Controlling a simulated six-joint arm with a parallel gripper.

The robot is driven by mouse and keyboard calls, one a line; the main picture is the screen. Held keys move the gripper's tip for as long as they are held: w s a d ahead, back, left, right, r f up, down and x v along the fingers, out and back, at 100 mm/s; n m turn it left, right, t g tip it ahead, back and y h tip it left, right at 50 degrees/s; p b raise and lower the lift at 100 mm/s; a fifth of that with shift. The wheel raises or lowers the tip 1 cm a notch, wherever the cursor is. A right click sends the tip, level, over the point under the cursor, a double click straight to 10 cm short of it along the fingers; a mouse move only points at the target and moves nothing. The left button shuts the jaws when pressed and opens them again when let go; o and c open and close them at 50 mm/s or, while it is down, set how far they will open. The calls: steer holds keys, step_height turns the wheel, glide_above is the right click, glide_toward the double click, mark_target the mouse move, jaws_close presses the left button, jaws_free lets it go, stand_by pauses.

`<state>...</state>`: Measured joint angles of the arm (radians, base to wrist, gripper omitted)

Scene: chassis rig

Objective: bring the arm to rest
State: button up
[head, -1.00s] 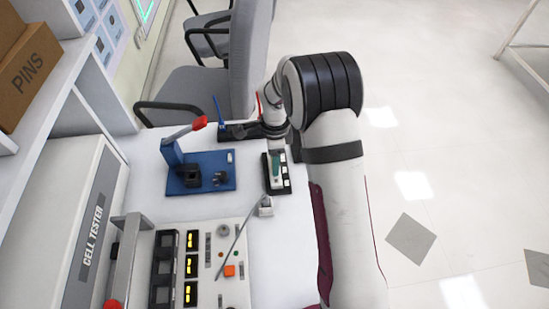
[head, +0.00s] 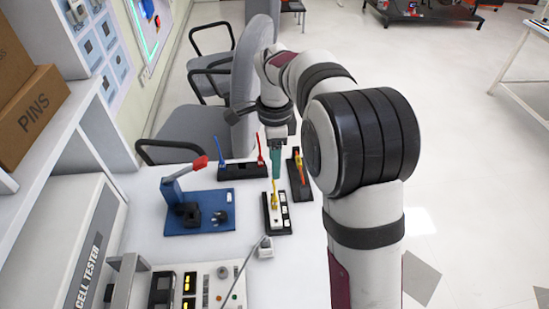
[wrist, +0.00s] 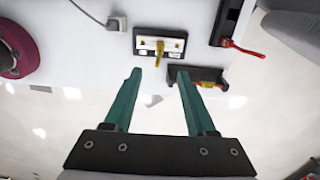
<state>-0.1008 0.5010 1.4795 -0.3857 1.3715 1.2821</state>
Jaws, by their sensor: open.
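My gripper (head: 276,162) has teal fingers and hangs pointing down over the bench. In the wrist view its two fingers (wrist: 159,74) are spread apart with nothing between them. A black holder with a white face (head: 286,222) stands below it in the head view. A yellow piece (head: 275,197) stands up from that holder; it also shows in the wrist view (wrist: 160,47), beyond the fingertips. The gripper appears apart from the piece. My arm covers part of the bench's right side.
A black rack (head: 242,171) with blue and red pieces and another (head: 301,188) with a yellow-orange piece stand nearby. A blue fixture (head: 227,212) with a red-tipped lever is at left. The cell tester (head: 85,240), pin box (head: 38,115) and chairs (head: 190,130) surround the bench.

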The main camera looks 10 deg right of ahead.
stand_by(0.4)
steer(key=s+d+r+n, duration=0.1)
steer(key=s+r+n, duration=0.2)
steer(key=s, duration=0.4)
steer(key=s+r+n, duration=0.2)
steer(key=s, duration=0.5)
steer(key=s+f+n+y, duration=0.1)
steer(key=s+f+n, duration=0.2)
steer(key=s, duration=1.4)
steer(key=n, duration=0.4)
steer(key=shift+y, duration=0.4)
steer(key=shift+w+f, duration=0.1)
